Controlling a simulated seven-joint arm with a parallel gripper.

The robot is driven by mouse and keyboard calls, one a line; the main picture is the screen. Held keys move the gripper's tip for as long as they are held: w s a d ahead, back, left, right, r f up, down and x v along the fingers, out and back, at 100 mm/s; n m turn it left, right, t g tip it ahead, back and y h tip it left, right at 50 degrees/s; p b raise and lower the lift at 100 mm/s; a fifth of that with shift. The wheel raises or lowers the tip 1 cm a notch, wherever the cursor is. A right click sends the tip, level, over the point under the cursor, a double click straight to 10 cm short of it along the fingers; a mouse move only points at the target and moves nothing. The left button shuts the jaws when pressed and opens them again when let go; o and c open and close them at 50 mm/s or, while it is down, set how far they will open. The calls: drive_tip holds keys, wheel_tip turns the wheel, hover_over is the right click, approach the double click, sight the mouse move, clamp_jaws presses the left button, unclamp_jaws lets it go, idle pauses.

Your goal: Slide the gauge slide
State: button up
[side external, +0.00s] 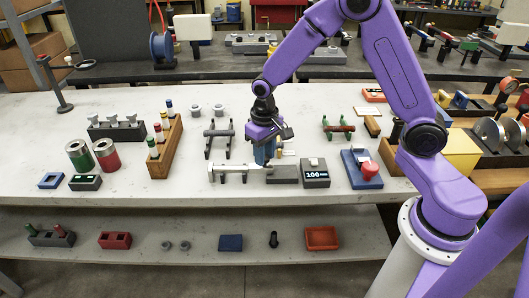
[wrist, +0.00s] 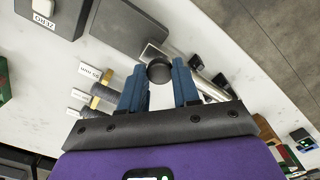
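The gauge slide shows in the side view as a silver bar with dark jaws (side external: 228,170) on the bench, running to a dark grey block (side external: 283,175). In the wrist view a round dark knob (wrist: 159,70) sits on the silver bar (wrist: 207,88). My gripper (wrist: 160,82) has one blue finger on each side of the knob, about a knob's width apart. I cannot tell whether the fingers press on it. In the side view my gripper (side external: 265,160) is low over the bar and hides part of it.
A blue base with a red button (side external: 369,168) stands to the right. A dark two-post stand (side external: 218,138) is behind the slide. The white bench (side external: 130,195) is clear in front of the slide.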

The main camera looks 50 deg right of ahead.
clamp_jaws()
drive_tip(key=shift+s+d, duration=1.4)
drive_tip(key=shift+d, duration=0.05)
drive_tip(key=o, duration=0.8)
unclamp_jaws()
drive_tip(key=shift+r, duration=0.1)
drive_tip(key=shift+r, duration=0.25)
wheel_tip(320, 180, up, 17)
drive_tip(key=shift+f, duration=0.15)
